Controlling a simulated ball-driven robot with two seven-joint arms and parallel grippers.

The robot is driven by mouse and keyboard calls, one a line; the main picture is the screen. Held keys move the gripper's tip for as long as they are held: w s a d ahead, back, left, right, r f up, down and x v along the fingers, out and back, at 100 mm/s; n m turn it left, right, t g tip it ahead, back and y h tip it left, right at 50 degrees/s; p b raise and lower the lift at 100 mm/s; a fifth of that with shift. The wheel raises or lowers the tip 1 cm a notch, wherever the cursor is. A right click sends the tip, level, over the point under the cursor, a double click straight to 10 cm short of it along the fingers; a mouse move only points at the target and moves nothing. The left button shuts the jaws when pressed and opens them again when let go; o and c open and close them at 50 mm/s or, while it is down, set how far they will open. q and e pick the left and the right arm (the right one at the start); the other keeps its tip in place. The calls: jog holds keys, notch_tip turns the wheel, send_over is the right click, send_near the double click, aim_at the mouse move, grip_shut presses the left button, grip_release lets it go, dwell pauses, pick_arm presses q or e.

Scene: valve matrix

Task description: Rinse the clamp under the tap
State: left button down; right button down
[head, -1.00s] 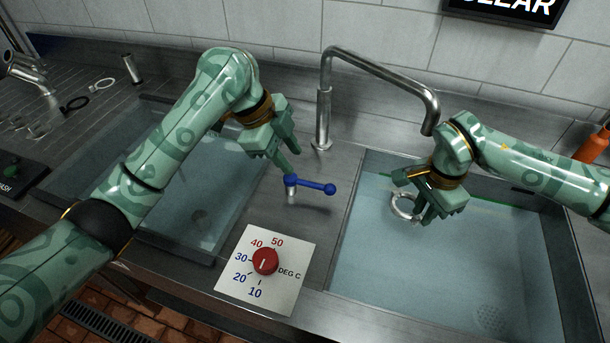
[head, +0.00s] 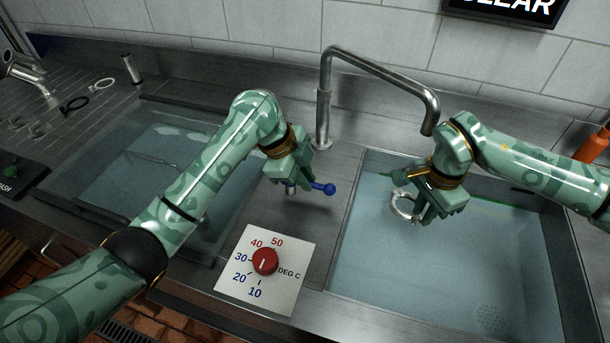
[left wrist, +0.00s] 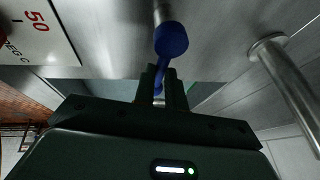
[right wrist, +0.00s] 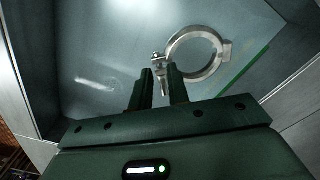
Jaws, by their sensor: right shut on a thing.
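The clamp is a steel ring (head: 403,206) held by my right gripper (head: 420,212) over the right-hand sink, below and a little left of the spout's mouth. In the right wrist view the clamp (right wrist: 225,62) has its hinged, bolted end between the fingertips (right wrist: 164,88). The tap (head: 324,105) is a bent steel pipe; no stream shows at its mouth. The tap's blue lever (head: 330,189) stands on the steel deck. My left gripper (head: 298,186) is at the lever, covering part of it. In the left wrist view the lever (left wrist: 171,40) runs down between the fingers (left wrist: 164,85); whether they grip it is unclear.
The right-hand sink (head: 345,240) holds water. A plate with a red temperature knob (head: 265,261) lies on the deck in front of the lever. A second basin (head: 100,190) is at the left, partly under my left arm. An orange bottle (head: 592,146) stands at the far right.

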pick_arm(q)
jog(key=shift+s+a+m+g, duration=0.15)
jog(key=shift+m+g, duration=0.1)
jog(key=shift+m, duration=0.35)
jog(key=shift+s+a+m+g, duration=0.15)
jog(key=shift+m+g, duration=0.1)
jog(key=shift+m, duration=0.35)
jog(key=shift+s+m+g, duration=0.15)
jog(key=shift+m+g, duration=0.15)
jog(key=shift+m, duration=0.2)
jog(key=c, duration=1.5)
grip_release()
jog(key=shift+o, duration=0.2)
jog(key=v, duration=1.2)
